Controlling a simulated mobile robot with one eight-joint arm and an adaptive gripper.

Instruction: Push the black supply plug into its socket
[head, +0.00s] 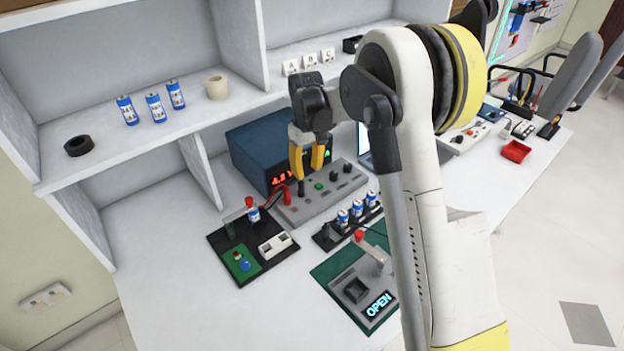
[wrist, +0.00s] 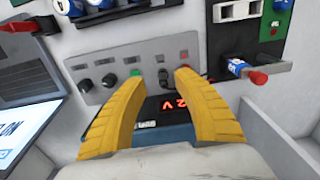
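My gripper (head: 308,171) points down over the grey control panel (head: 333,196). Its yellow fingers are apart with a clear gap in the wrist view (wrist: 160,80), and I see nothing held between them. A small black piece (head: 302,187), which looks like the black plug, stands on the panel just below the fingertips in the head view. I cannot tell whether it is seated in a socket. A red plug and lead (head: 285,196) are at the panel's left end. In the wrist view the panel (wrist: 125,57) shows knobs and a green button (wrist: 136,73).
A blue power supply (head: 255,150) with a red display stands behind the panel. A black fixture board (head: 225,262) and a green board with an OPEN display (head: 328,270) stand in front. A battery rack (head: 327,237) lies between. Shelf dividers (head: 198,160) rise behind. The front-left table is clear.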

